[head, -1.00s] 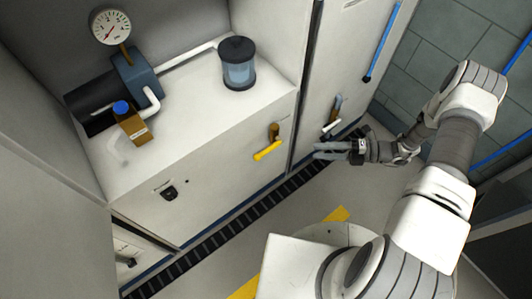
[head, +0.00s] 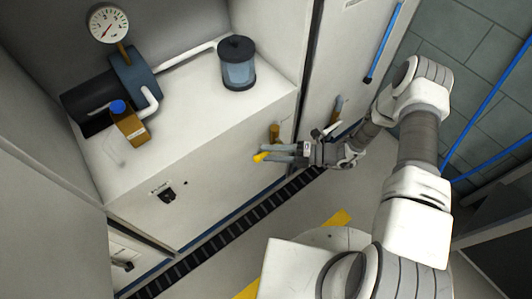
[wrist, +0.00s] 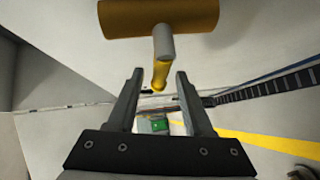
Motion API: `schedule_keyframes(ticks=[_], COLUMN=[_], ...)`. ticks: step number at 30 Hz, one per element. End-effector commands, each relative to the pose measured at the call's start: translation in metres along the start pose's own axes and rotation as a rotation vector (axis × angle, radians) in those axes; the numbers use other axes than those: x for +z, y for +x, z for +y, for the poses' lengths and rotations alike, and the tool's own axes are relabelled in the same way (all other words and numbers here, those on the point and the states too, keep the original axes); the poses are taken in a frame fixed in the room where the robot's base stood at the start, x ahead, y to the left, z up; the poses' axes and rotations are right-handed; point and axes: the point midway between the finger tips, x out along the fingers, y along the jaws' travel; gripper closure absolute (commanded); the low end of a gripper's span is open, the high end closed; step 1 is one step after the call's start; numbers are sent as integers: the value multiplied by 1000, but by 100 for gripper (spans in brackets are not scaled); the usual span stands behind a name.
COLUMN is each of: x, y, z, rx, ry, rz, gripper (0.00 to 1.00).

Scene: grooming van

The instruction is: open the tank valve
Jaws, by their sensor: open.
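A brass valve (head: 275,132) with a yellow lever (head: 259,157) sits on the white cabinet's front. I cannot tell from a label whether it is the tank valve. My gripper (head: 272,154) is open at the lever and hides part of it in the head view. In the wrist view the brass body (wrist: 160,18) is at the top, and the lever (wrist: 161,70) points down from it, between my open fingers (wrist: 158,74). A gap shows on both sides of the lever. A second brass valve (head: 337,106) with a white lever (head: 325,131) is on the panel to the right.
On the counter (head: 190,125) stand a clear cylinder with a dark lid (head: 237,65), a brown bottle with a blue cap (head: 130,125), and a dark pump (head: 100,92) with a gauge (head: 108,24). A black latch (head: 167,194) is on the cabinet front. Open floor (head: 290,218) lies before it.

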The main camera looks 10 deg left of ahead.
Motion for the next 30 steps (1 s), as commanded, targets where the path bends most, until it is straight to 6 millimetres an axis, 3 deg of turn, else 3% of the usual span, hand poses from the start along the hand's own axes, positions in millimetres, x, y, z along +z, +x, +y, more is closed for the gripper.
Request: schedule_keyframes(ticks=[6,14,23,30], x=[0,0,0,0], y=[16,16,16,16], z=[0,0,0,0], rx=[1,1,1,0], ry=[0,-1,-1,-1], rz=[1,0,0,0], gripper=[49,49,100,100])
